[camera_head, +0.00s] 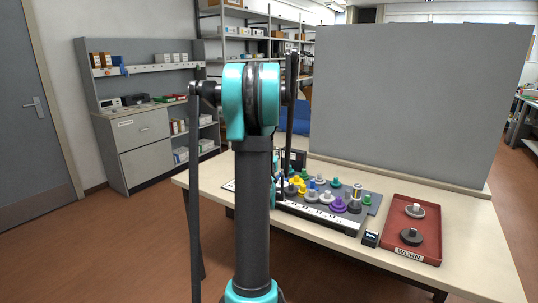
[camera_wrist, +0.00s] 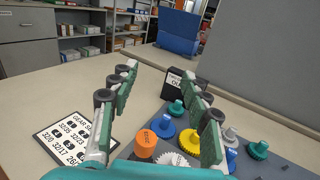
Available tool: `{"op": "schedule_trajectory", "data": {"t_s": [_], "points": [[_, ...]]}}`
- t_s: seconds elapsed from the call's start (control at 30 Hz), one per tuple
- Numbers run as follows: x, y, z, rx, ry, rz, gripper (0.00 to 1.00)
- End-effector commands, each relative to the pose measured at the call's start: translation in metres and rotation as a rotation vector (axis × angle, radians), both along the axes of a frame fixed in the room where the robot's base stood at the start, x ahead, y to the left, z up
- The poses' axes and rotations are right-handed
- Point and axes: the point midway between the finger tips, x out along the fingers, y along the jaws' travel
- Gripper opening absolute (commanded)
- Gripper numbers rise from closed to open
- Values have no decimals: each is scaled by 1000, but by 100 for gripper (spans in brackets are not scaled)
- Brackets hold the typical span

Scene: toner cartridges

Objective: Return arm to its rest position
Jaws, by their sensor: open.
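In the wrist view my gripper (camera_wrist: 160,74) is open, with nothing between its fingers. It is above the table beside the gears. In the head view my raised arm (camera_head: 255,105) stands in front of the table and mostly hides the gripper. Coloured gears stand on a dark board (camera_head: 318,222), among them a purple gear (camera_head: 338,205) and a yellow gear (camera_wrist: 190,142). An orange part (camera_wrist: 146,143) and a blue gear (camera_wrist: 162,126) show beneath the gripper in the wrist view. A red tray (camera_head: 391,244) marked "WORN" holds two grey gears (camera_head: 415,211).
A grey panel (camera_head: 415,100) stands along the back of the table (camera_head: 470,270). A small black device (camera_head: 371,239) sits between board and tray. A printed gear-size card (camera_wrist: 78,136) lies on the table. A cabinet (camera_head: 137,147) and shelving stand behind at left.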

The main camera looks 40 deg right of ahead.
Motion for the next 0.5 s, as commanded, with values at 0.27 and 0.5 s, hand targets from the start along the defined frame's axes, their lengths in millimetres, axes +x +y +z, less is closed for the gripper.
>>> {"op": "schedule_trajectory", "data": {"t_s": [0.27,0.5], "points": [[0,0,0,1,-1,0,47],[-12,33,9,243,-175,-46,47]]}}
